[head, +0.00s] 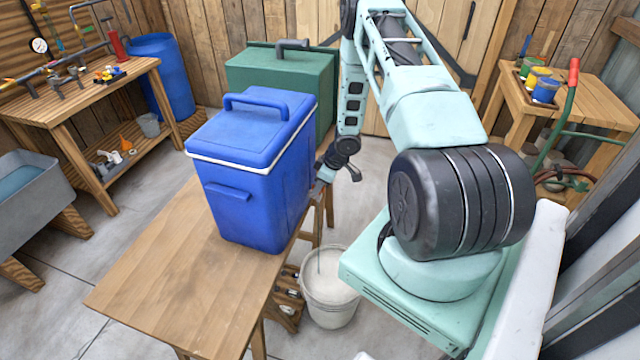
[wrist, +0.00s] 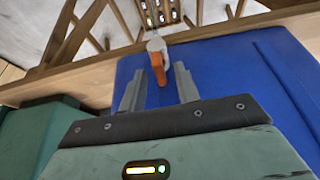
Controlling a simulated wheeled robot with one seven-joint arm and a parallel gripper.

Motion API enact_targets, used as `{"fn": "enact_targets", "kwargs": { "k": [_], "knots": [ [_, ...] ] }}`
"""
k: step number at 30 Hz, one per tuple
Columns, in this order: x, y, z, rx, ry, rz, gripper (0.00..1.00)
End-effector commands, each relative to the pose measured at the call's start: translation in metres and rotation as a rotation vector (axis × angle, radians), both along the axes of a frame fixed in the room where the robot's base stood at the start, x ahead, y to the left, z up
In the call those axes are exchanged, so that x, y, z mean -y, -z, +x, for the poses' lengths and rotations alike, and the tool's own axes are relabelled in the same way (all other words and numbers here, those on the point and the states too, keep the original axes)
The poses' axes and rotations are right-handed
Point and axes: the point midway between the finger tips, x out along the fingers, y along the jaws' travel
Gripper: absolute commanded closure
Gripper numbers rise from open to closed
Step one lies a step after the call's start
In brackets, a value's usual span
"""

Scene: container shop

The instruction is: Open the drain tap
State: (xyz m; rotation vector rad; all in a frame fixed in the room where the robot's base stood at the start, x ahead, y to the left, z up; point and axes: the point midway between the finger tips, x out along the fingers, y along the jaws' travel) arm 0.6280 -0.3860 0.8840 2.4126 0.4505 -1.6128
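The blue cooler box (head: 250,170) with a closed lid stands on the wooden table (head: 170,290). In the wrist view its blue wall (wrist: 240,75) fills the middle and right. The drain tap, with a pale body and an orange lever (wrist: 158,68), sticks out at the wall's edge. My gripper (wrist: 159,72) is open, one finger on each side of the lever in the picture, with a gap on both sides. In the head view my gripper (head: 324,180) is at the cooler's right side, partly hidden; the tap cannot be made out there.
A white bucket (head: 330,310) stands on the floor below the table's right edge. A thin line shows above its opening; I cannot tell what it is. A green box (head: 265,75) stands behind the cooler. A side table with paint tins (head: 545,90) is at right.

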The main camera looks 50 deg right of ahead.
Motion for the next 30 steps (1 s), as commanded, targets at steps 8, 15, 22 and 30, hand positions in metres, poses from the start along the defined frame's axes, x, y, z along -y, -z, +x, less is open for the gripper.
{"fn": "enact_targets", "kwargs": {
  "k": [8, 15, 22, 30],
  "knots": [
    [0.003, -0.014, -0.004, 0.002, 0.001, -0.001, 0.68],
    [0.01, -0.062, -0.023, 0.003, 0.002, -0.004, 0.68],
    [0.017, -0.113, -0.042, 0.001, 0.001, -0.004, 0.68],
    [0.023, -0.152, -0.058, 0.0, -0.001, -0.001, 0.68]
  ]
}}
